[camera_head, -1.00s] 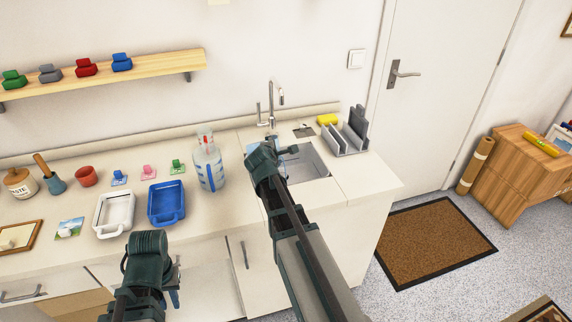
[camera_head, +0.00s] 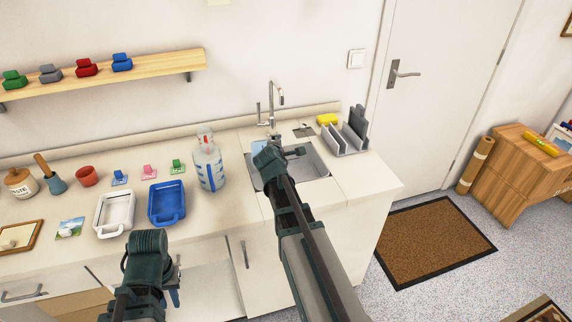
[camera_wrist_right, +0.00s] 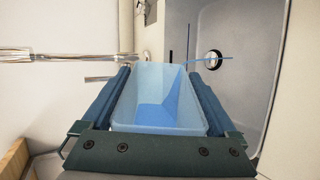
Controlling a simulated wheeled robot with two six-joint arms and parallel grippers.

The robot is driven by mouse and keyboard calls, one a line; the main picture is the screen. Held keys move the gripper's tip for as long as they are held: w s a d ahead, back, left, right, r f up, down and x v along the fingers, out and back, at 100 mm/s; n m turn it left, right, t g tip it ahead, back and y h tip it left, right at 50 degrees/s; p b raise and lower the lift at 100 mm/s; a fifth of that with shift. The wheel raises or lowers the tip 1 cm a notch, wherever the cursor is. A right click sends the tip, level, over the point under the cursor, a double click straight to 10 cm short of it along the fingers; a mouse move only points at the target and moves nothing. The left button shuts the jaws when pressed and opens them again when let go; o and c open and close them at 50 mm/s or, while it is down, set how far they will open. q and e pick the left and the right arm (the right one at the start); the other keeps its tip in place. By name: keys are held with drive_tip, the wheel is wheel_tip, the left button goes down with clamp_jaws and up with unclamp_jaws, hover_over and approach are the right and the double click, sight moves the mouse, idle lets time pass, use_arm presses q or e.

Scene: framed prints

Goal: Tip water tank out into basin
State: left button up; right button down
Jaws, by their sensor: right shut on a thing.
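The water tank (camera_wrist_right: 158,95) is a pale blue, see-through open box in the right wrist view, with a darker blue area inside. My right gripper (camera_wrist_right: 165,100) is shut on it, one finger along each side. In the head view my right gripper (camera_head: 278,158) is over the left part of the basin (camera_head: 312,165), and my wrist hides most of the tank. The grey basin with its round drain (camera_wrist_right: 212,59) shows beyond the tank in the wrist view. My left gripper (camera_head: 173,290) hangs low in front of the counter; its fingers are unclear.
A tap (camera_head: 270,108) stands behind the basin. A clear bottle (camera_head: 208,165) with a red cap is left of it. A blue tray (camera_head: 167,188) and a white tray (camera_head: 101,215) are further left. A grey rack (camera_head: 345,140) and yellow sponge (camera_head: 327,119) are at the back right.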

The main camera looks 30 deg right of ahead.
drive_tip(key=shift+s+d+m+t+y, duration=0.3)
drive_tip(key=shift+d+m+y, duration=0.1)
drive_tip(key=shift+m, duration=0.1)
idle(0.8)
drive_tip(key=shift+w+a, duration=0.2)
drive_tip(key=shift+w+a+f+n+g+h+b, duration=0.1)
drive_tip(key=shift+w+a+n+g+h+b, duration=0.15)
drive_tip(key=shift+w+a+n+h, duration=0.25)
drive_tip(key=shift+w+a+f+n+g+h+b, duration=0.15)
drive_tip(key=shift+w+a+n+g+h, duration=0.15)
drive_tip(key=shift+a+n, duration=0.25)
drive_tip(key=shift+s+r, duration=0.1)
drive_tip(key=shift+s, duration=0.05)
